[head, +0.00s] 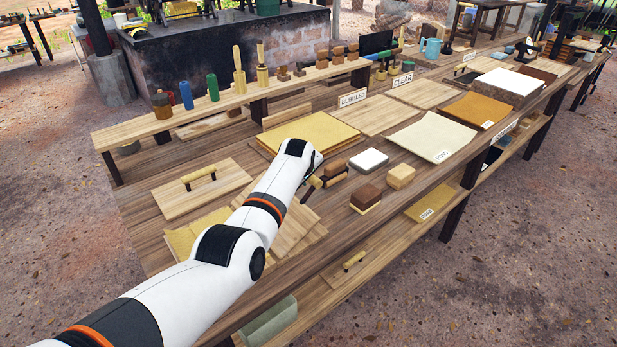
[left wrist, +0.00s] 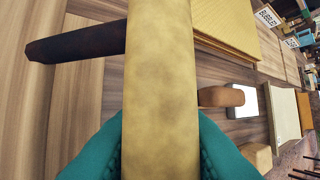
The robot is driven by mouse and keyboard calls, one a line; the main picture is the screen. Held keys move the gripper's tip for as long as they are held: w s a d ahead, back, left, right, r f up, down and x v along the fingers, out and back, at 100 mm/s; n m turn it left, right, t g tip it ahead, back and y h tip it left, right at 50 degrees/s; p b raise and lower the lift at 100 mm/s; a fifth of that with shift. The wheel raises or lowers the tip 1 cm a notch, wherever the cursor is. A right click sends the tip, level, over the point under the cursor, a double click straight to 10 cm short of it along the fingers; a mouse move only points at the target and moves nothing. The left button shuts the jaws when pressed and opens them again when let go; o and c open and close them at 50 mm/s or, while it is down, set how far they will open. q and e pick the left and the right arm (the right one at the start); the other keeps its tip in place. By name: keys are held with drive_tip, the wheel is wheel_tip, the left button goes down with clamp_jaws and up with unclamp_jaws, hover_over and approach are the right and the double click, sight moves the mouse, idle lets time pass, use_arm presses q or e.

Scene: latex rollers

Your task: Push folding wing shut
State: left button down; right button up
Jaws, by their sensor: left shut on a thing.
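My left gripper (head: 312,182) is over the near part of the long wooden bench (head: 140,222). In the left wrist view its teal fingers (left wrist: 158,150) are shut on a yellowish, mottled bar-shaped handle (left wrist: 160,70). A dark bar (left wrist: 75,42) runs out to the left from behind that handle; I cannot tell if they are joined. Light wooden panels (head: 298,228) lie partly behind my forearm, near the front edge. A flat wooden board with a handle (head: 200,190) lies to their left. I cannot tell which piece is the folding wing. My right gripper is not in view.
Two-tone blocks (head: 366,199) and a white-topped block (head: 369,160) sit right of the gripper. Yellow sheets (head: 310,134) lie behind it. A raised shelf (head: 185,122) with rollers stands at the back. A lower shelf (head: 345,290) runs below the front edge.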

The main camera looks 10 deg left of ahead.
use_arm(q)
drive_tip(key=shift+s+a+f, duration=0.15)
drive_tip(key=shift+s+f, duration=0.05)
drive_tip(key=shift+f, duration=0.25)
drive_tip(key=shift+s+a+f, duration=0.15)
drive_tip(key=shift+s+f, duration=0.05)
drive_tip(key=shift+f, duration=0.2)
drive_tip(key=c, duration=1.6)
unclamp_jaws()
drive_tip(key=shift+c, duration=0.2)
drive_tip(key=o, duration=0.4)
drive_tip(key=shift+s+a+r, duration=0.1)
drive_tip(key=shift+s+a, duration=0.05)
drive_tip(key=shift+a, duration=0.1)
drive_tip(key=shift+o, duration=0.2)
drive_tip(key=shift+r, duration=0.15)
drive_tip(key=shift+d+r, duration=0.1)
drive_tip(key=p+v, duration=0.2)
drive_tip(key=v, duration=1)
drive_tip(key=shift+d, duration=0.15)
